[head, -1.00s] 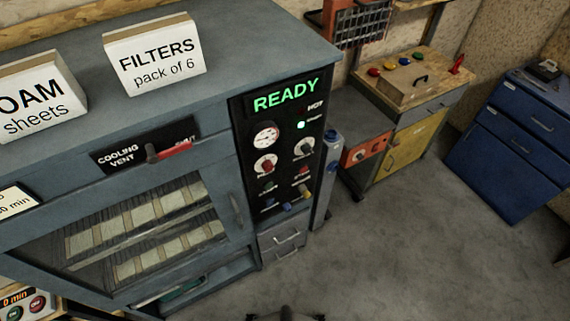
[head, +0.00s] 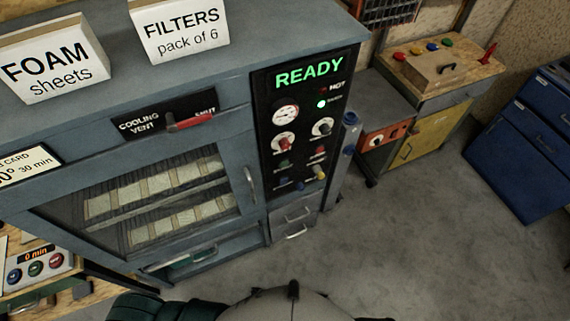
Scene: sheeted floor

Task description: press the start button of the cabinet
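The blue-grey cabinet (head: 120,95) fills the left and middle of the head view. Its black control panel (head: 268,110) on the right of the front has a lit green READY display (head: 309,73). Below it are a lit green lamp (head: 321,104), a white gauge (head: 285,115) and two knobs. A small green button (head: 284,163) and a red button (head: 320,151) sit under the knobs. Their labels are too small to read, so I cannot confirm which is start. Neither of my grippers is in view.
The cabinet's glass door (head: 150,205) shows racks inside and is closed. A vent slider with a red handle (head: 195,122) sits above it. A foam box (head: 52,62) and a filters box (head: 180,28) stand on top. Grey floor (head: 420,230) is open to the right.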

